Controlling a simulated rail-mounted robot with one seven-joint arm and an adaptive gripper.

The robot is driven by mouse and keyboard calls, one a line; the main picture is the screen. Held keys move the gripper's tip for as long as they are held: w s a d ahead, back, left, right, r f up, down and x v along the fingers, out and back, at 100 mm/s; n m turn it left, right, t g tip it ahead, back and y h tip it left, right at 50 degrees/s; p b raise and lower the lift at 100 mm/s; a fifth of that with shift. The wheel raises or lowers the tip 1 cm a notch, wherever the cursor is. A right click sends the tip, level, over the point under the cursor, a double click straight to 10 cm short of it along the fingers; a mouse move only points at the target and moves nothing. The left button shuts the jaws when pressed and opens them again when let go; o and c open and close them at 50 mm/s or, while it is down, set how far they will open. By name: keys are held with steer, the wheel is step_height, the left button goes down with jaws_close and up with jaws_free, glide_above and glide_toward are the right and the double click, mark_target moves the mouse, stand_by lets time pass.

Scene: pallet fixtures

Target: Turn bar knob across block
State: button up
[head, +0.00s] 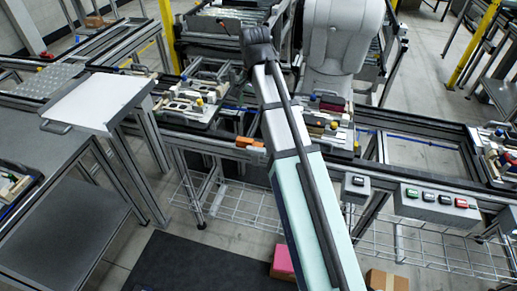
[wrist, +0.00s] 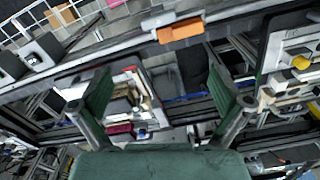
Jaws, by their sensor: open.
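My gripper (wrist: 160,88) shows in the wrist view with its two green fingers wide apart and nothing held between them. A pallet fixture (wrist: 290,88) with white parts and a yellow knob (wrist: 300,62) lies to the right of the fingers in the wrist view. Another pallet fixture (wrist: 128,100), with a dark red block (wrist: 119,128), shows between the fingers, farther below. In the head view, pallet fixtures stand at the left (head: 184,101) and centre (head: 328,125). I cannot tell which part is the bar knob.
An orange piece (head: 246,142) sits on the conveyor's front rail; it also shows in the wrist view (wrist: 180,30). A button box (head: 436,199) is at the front right. A white-topped stand (head: 97,100) is at left. An open conveyor bay (head: 424,153) lies right of centre.

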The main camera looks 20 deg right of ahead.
steer(key=n, duration=0.2)
steer(key=n+p, duration=0.1)
steer(key=p, duration=0.3)
glide_toward(255, 148)
step_height(255, 148, down, 9)
steer(key=shift+d+f, duration=0.1)
steer(key=shift+f, duration=0.1)
stand_by(0.3)
steer(key=c, duration=1.2)
